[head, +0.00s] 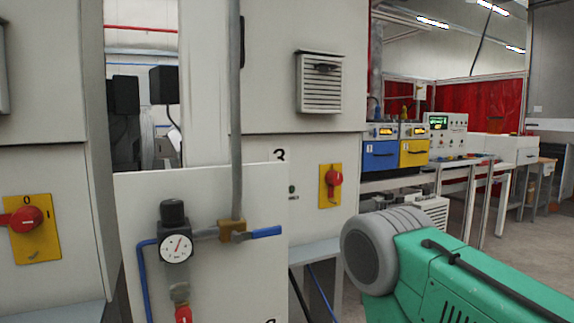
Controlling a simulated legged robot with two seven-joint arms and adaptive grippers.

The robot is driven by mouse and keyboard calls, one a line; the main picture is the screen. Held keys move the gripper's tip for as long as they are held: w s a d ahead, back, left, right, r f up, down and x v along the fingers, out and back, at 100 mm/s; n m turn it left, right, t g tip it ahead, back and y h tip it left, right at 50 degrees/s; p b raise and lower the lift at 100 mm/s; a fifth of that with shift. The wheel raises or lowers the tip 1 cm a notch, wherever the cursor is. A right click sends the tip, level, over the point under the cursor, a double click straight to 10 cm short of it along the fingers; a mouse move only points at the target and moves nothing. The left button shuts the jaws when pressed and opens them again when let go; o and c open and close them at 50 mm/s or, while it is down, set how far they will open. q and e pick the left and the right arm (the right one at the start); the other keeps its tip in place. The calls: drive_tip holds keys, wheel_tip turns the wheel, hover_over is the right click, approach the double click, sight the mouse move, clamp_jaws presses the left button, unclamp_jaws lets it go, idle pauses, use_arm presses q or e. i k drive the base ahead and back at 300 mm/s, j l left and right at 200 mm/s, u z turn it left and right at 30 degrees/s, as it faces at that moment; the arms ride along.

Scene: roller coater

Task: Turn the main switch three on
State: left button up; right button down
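The switch marked by the black number 3 (279,155) is a red rotary knob (334,179) on a yellow plate (331,199). It is on the pale machine cabinet in the middle of the head view, right of the number. The knob's exact angle is too small to read. Neither gripper shows in this view, and nothing is touching the knob.
A similar red knob (27,219) on a yellow plate marked 0 and 1 is at the far left. A nearer white panel carries a pressure gauge (176,248), a grey vertical pipe (236,120) and a blue valve lever (263,232). Blue and yellow instruments (381,155) stand behind, right.

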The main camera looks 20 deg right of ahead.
sight(334, 178)
drive_tip(key=l+z, duration=0.15)
drive_tip(key=z, duration=0.35)
drive_tip(key=l+z, duration=0.1)
drive_tip(key=z, duration=0.4)
drive_tip(key=i+l+z, duration=0.15)
drive_tip(key=z, duration=0.3)
drive_tip(key=i+l+z, duration=0.1)
drive_tip(key=z, duration=0.4)
drive_tip(key=i+j+z, duration=0.15)
drive_tip(key=i+z, duration=0.15)
drive_tip(key=i, duration=0.6)
